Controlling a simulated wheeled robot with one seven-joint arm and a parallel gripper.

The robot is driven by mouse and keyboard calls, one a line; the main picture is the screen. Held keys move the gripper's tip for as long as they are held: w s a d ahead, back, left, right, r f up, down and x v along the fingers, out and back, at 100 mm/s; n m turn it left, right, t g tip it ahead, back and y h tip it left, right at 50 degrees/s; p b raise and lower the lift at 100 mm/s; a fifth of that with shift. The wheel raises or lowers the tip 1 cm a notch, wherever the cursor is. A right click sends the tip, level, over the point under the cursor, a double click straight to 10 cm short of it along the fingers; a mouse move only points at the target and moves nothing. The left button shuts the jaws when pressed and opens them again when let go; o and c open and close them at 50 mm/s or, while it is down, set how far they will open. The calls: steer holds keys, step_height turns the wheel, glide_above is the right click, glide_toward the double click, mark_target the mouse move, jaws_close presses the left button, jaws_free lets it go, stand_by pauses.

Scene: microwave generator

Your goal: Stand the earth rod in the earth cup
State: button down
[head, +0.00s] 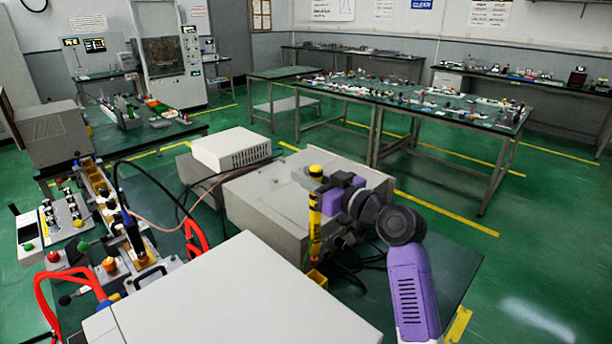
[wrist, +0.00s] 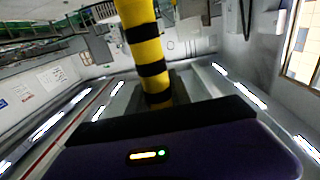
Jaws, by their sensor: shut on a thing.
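The earth rod (head: 314,228) is yellow with black bands and stands close to upright in the head view. My gripper (head: 322,202) is shut on it. The wrist view shows the banded rod (wrist: 145,50) rising from the gripper (wrist: 158,102). A small yellow square holder (head: 318,278), which looks like the earth cup, sits at the rod's lower end. I cannot tell whether the rod's tip is inside it, behind it or just above it.
A large pale box (head: 235,295) stands close in front, left of the rod. A grey cabinet (head: 265,205) stands behind it. Black and red cables (head: 195,235) run on the left, beside a control panel (head: 60,220). Dark green bench top shows right of the cabinet.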

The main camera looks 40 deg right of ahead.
mark_target(319, 230)
steer(key=shift+s, duration=0.1)
step_height(319, 230, down, 12)
steer(key=b, duration=1.2)
steer(key=shift+f+b, duration=0.55)
stand_by(0.7)
steer(key=c, duration=1.1)
jaws_free()
steer(key=shift+f, duration=0.1)
steer(key=shift+s+b, duration=0.5)
steer(key=shift+s, duration=3.45)
